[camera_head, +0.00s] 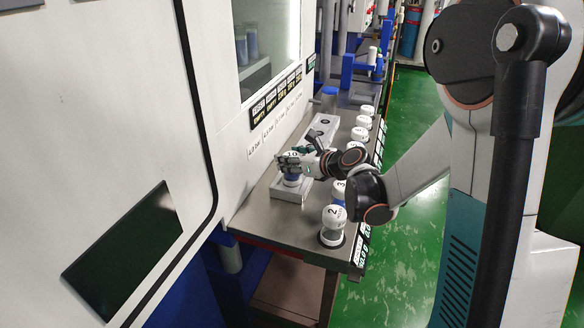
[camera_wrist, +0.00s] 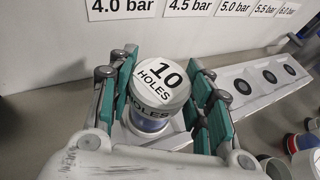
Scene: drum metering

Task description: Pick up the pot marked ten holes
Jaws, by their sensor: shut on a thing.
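The pot marked ten holes (camera_wrist: 160,82) has a pale lid reading "10 HOLES" and a blue band on its side. It stands upright between the green pads of my gripper (camera_wrist: 165,108), which is shut on it. In the head view my gripper (camera_head: 300,165) is over the near end of a white tray on the bench, and the pot (camera_head: 292,180) is partly hidden by the fingers. I cannot tell whether the pot's bottom touches the tray.
The white tray (camera_head: 285,193) has several dark round recesses, seen at right in the wrist view (camera_wrist: 238,87). Numbered white-lidded pots, including one marked 2 (camera_head: 333,222), line the bench's right edge. The white machine wall (camera_head: 238,140) with pressure labels rises close behind.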

